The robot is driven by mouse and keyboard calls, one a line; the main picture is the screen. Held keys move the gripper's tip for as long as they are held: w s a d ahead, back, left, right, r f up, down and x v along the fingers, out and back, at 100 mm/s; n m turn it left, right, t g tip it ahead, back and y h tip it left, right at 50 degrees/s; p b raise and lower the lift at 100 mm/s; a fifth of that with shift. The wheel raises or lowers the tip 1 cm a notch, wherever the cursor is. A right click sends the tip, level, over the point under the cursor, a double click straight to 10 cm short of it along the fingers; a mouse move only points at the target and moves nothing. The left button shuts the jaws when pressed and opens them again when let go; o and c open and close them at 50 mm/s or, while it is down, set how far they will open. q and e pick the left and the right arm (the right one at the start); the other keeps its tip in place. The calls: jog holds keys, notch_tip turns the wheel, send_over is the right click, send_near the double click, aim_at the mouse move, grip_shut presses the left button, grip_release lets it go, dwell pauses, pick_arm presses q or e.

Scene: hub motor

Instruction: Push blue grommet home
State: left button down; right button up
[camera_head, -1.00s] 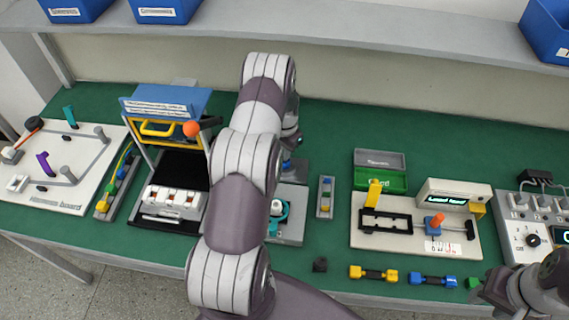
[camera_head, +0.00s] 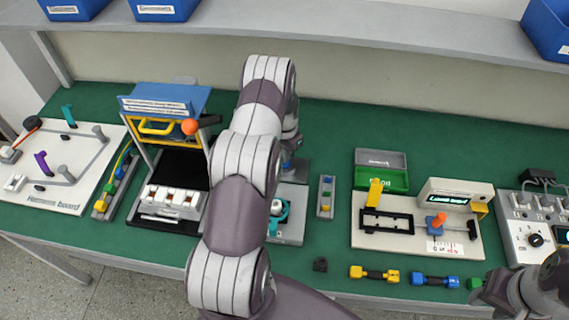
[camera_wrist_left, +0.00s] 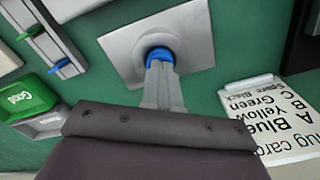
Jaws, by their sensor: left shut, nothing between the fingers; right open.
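The blue grommet (camera_wrist_left: 159,54) sits at the middle of a light grey plate (camera_wrist_left: 115,48) in the left wrist view. My left gripper (camera_wrist_left: 160,66) is shut with nothing between its fingers. Its tips are against the near side of the grommet, or just over it, and hide part of it. How deep the grommet sits I cannot tell. In the head view my left arm covers most of this spot, and a bit of the plate (camera_head: 301,170) shows beside it. My right gripper (camera_head: 480,290) is open at the lower right, by a green part.
A fixture with a teal part (camera_head: 290,230) stands just in front of the plate. A narrow tray with small blue and yellow parts (camera_head: 326,197) is to its right. A lettered card (camera_wrist_left: 270,120) and a green "Good" bin (camera_wrist_left: 25,98) show in the left wrist view.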

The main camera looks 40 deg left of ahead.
pick_arm(q)
jog(key=shift+f+b, duration=0.3)
jog(key=shift+f, duration=0.15)
jog(key=shift+r, duration=0.15)
notch_tip(320, 180, up, 7)
jog(key=p, duration=0.4)
jog(key=shift+p, duration=0.3)
